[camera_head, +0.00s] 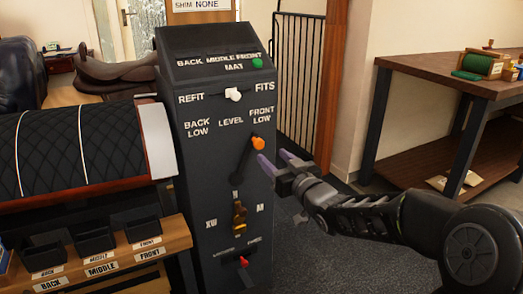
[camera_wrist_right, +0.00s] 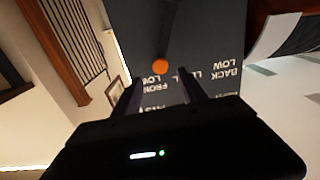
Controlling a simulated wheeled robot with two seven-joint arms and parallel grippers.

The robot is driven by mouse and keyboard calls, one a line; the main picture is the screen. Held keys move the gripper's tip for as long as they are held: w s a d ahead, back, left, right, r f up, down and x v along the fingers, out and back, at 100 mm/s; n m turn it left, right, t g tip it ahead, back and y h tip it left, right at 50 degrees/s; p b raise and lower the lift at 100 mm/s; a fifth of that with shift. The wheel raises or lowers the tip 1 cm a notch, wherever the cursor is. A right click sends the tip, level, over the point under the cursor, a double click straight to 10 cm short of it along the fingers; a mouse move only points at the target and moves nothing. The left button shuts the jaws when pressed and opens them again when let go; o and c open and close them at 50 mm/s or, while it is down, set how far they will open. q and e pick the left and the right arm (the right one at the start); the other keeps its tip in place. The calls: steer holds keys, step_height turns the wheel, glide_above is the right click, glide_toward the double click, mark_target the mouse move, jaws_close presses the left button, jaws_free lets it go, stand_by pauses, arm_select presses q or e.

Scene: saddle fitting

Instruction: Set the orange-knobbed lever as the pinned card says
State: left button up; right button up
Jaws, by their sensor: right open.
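The orange-knobbed lever (camera_head: 258,143) is on the front of a dark grey panel, under the labels BACK LOW, LEVEL and FRONT LOW. Its arm leans up and right, with the knob below FRONT LOW. My right gripper (camera_head: 275,161) is open and empty, just right of and slightly below the knob. In the right wrist view, the orange knob (camera_wrist_right: 160,67) shows ahead of the gap between the open fingertips (camera_wrist_right: 161,82); I see no clear contact. A card (camera_head: 200,5) at the top edge reads SHIM NONE; its upper part is cut off. My left gripper is out of view.
The panel (camera_head: 205,130) also carries a white switch (camera_head: 234,95), a green button (camera_head: 257,63), a yellow slider (camera_head: 239,213) and a red-knobbed switch (camera_head: 243,262). A quilted black drum (camera_head: 85,145) stands left. A wooden table (camera_head: 440,70) stands back right.

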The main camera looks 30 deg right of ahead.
mark_target(260, 146)
steer(key=w+b, duration=0.2)
steer(key=w, duration=0.5)
steer(key=shift+f, duration=0.15)
steer(key=shift+w, duration=0.4)
steer(key=shift+c, duration=0.3)
jaws_close()
stand_by(0.6)
